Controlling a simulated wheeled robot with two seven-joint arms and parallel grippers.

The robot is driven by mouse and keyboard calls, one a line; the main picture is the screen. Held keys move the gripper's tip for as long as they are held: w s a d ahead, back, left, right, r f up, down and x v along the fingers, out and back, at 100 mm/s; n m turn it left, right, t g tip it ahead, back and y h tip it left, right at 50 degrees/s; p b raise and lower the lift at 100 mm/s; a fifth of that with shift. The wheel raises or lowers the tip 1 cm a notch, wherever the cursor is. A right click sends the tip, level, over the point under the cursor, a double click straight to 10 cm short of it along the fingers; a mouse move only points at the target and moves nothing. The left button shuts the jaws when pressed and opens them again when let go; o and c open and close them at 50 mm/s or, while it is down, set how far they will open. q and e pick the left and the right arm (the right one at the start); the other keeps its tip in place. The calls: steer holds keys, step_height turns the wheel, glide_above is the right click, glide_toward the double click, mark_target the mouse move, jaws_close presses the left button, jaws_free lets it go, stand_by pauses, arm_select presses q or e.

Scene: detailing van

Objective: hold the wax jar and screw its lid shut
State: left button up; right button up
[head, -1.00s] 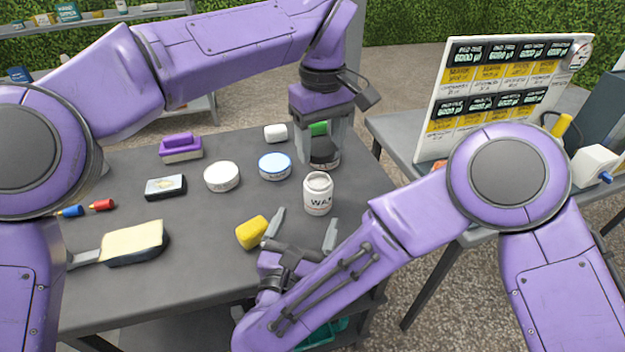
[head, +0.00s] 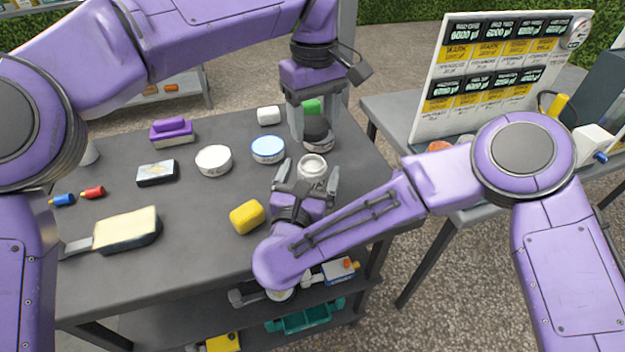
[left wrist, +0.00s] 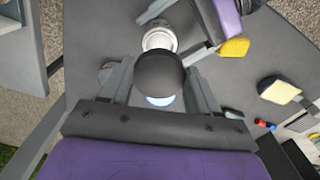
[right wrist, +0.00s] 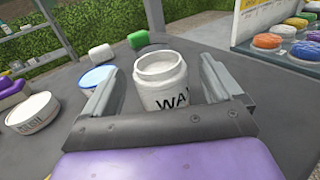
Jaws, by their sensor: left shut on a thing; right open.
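The white wax jar (head: 312,169) stands upright and open-topped on the grey table. In the right wrist view the jar (right wrist: 161,82) shows a threaded neck and part of its black lettering. My right gripper (head: 306,176) is open, with its fingers on either side of the jar and gaps visible. My left gripper (head: 316,126) is shut on the black lid (head: 316,129), just behind the jar in the head view. The lid also fills the space between the fingers in the left wrist view (left wrist: 160,73).
A dark-topped tin (head: 322,146) stands below the held lid. A blue-topped tin (head: 267,149), a white tin (head: 213,160) and a yellow sponge (head: 247,217) lie left of the jar. White (head: 269,116) and green (head: 311,106) blocks sit behind.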

steer(key=x, duration=0.4)
steer(key=c, duration=1.5)
arm_select(q)
glide_above(313, 168)
steer(key=shift+w+d+f, duration=0.1)
steer(key=shift+f, duration=2.4)
steer(key=shift+f, duration=0.85)
